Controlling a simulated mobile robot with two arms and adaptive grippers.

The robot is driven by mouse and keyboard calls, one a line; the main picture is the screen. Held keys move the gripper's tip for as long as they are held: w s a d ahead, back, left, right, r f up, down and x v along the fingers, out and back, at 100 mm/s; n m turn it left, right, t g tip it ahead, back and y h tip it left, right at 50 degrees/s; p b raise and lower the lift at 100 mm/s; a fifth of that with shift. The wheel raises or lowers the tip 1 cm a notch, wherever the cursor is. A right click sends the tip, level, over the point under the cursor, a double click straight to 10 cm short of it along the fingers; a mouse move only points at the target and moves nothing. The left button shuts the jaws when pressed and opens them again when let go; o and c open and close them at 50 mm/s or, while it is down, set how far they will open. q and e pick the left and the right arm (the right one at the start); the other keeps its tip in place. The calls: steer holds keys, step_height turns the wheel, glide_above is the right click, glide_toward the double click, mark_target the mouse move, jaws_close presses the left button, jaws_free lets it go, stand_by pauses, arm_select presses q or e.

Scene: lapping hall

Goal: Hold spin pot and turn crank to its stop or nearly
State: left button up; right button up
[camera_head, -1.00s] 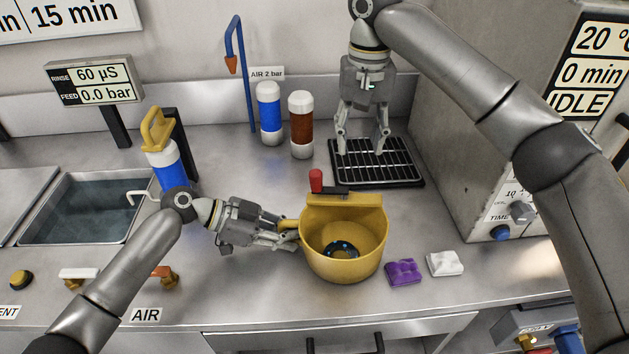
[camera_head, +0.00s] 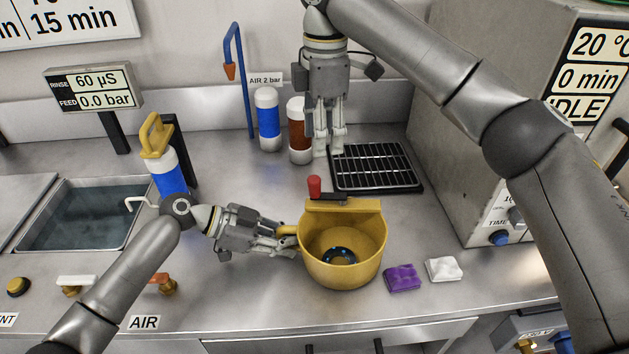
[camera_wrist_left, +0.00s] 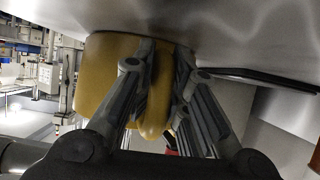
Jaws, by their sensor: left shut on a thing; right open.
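The yellow spin pot (camera_head: 343,268) stands upright on the steel counter, with a dark round part inside its bowl. Its crank has a red knob (camera_head: 314,186) above a dark arm at the pot's back rim. My left gripper (camera_head: 291,240) is shut on the pot's handle at its left side; in the left wrist view the fingers (camera_wrist_left: 150,95) close around the yellow handle. My right gripper (camera_head: 329,150) hangs fingers down behind the pot and above the crank knob, apart from it. It holds nothing, and its fingers are fairly close together.
A black drying rack (camera_head: 375,168) lies behind the pot. A brown bottle (camera_head: 299,128) stands just behind my right gripper, a blue one (camera_head: 268,120) beside it. Purple (camera_head: 402,278) and white (camera_head: 444,269) cloths lie right of the pot. A grey machine (camera_head: 468,120) bounds the right.

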mark_target(314, 178)
steer(key=f+n, duration=0.1)
steer(key=f, duration=0.2)
steer(key=a+f+n, duration=0.1)
steer(key=f+n, duration=0.1)
steer(key=f, duration=0.2)
steer(key=f+n, duration=0.2)
steer(key=f, duration=0.2)
steer(key=shift+s+a+f, duration=0.15)
steer(key=shift+a+f, duration=0.05)
steer(key=shift+a, duration=0.1)
steer(key=shift+c, duration=0.4)
jaws_close()
